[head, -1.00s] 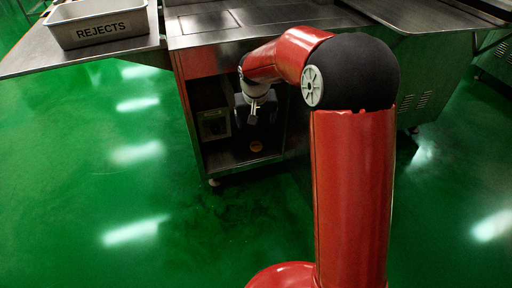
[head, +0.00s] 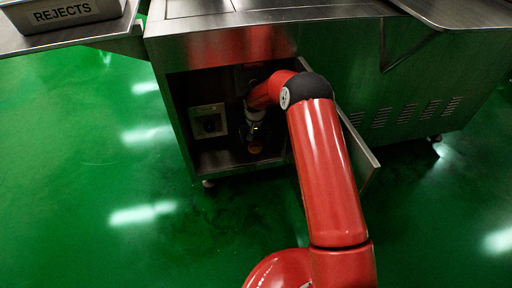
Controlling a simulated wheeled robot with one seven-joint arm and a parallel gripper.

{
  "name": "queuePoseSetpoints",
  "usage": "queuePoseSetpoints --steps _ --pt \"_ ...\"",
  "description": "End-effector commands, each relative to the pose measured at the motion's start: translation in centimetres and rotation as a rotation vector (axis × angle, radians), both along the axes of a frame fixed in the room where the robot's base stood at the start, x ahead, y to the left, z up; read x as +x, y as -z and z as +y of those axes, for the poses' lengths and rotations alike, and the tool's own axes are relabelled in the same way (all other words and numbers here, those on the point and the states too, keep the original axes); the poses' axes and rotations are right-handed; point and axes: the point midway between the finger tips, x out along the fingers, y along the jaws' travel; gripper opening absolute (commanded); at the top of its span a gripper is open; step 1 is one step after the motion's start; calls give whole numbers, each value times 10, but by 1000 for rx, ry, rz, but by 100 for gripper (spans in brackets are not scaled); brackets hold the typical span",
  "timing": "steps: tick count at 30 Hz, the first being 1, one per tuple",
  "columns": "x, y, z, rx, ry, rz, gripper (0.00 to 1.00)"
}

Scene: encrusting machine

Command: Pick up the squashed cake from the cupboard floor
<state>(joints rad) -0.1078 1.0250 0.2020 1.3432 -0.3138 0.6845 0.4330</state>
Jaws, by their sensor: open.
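The squashed cake (head: 255,149) is a small orange-brown disc low inside the dark open cupboard (head: 212,162), on its floor. My gripper (head: 254,136) is inside the cupboard, just above the cake in the picture. Its fingers are small and dark here, and it is open. I cannot tell how large the gap to the cake is. My red arm covers the right part of the cupboard opening.
A grey box with a round dark fitting (head: 208,121) is on the cupboard's left side. The open door (head: 357,150) stands to the right, close to my arm. A REJECTS tray (head: 62,14) sits on the steel table at upper left. The green floor in front is clear.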

Motion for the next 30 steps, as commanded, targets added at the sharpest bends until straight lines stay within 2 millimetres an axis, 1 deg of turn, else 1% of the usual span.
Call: queuePoseSetpoints --steps 1,6,9,14,17,25,26,30 --pt "-1 11 0 0 1 4 81" --pt "1 36 0 1 1 2 81" --pt "2 41 0 1 1 2 81" --pt "2 40 0 1 1 1 81" --pt "2 40 0 1 1 2 71" --pt "2 40 0 0 1 2 35" --pt "2 40 0 0 1 2 33" --pt "2 40 0 1 1 2 33"
